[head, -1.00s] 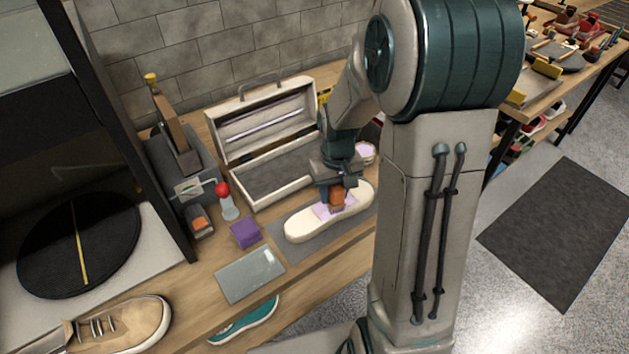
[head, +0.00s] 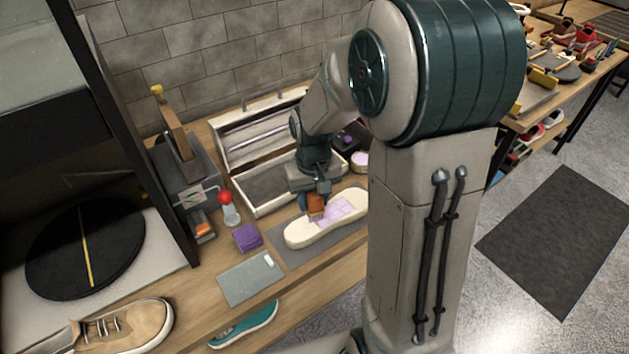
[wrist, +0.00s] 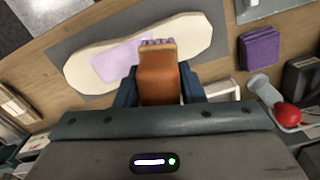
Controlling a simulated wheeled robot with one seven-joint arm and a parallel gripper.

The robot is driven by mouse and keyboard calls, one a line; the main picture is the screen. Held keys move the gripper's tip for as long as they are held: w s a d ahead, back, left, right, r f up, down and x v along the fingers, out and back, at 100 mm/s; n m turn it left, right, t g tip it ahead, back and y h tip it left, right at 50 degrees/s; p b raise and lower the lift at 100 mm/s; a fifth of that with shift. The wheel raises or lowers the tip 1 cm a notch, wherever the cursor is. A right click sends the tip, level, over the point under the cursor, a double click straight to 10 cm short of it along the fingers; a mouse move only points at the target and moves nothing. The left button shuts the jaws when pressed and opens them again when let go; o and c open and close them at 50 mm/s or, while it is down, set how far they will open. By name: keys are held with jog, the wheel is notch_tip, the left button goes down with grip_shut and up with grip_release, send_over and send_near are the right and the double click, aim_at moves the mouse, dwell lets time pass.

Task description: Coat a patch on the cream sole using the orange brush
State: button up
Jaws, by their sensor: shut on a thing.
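The cream sole (head: 298,234) lies flat on a grey mat (head: 292,256) on the wooden bench. A pale lilac patch (head: 343,208) covers part of its upper face, and it also shows in the wrist view (wrist: 113,62). My gripper (head: 315,200) is shut on the orange brush (head: 316,207). In the wrist view the orange brush (wrist: 159,75) sits between the dark fingers, its bristle end over the sole (wrist: 190,38) at the patch's edge. I cannot tell whether the bristles touch the sole.
An open metal toolbox (head: 262,190) stands behind the mat. A purple block (head: 247,237), a red-topped bottle (head: 229,209) and a grey plate (head: 251,278) are to the left. A small lilac dish (head: 360,160) is behind right. A tan shoe (head: 125,328) stands front left.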

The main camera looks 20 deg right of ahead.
jog(key=shift+r+p, duration=1.3)
jog(key=shift+r, duration=0.8)
jog(key=shift+f, duration=0.1)
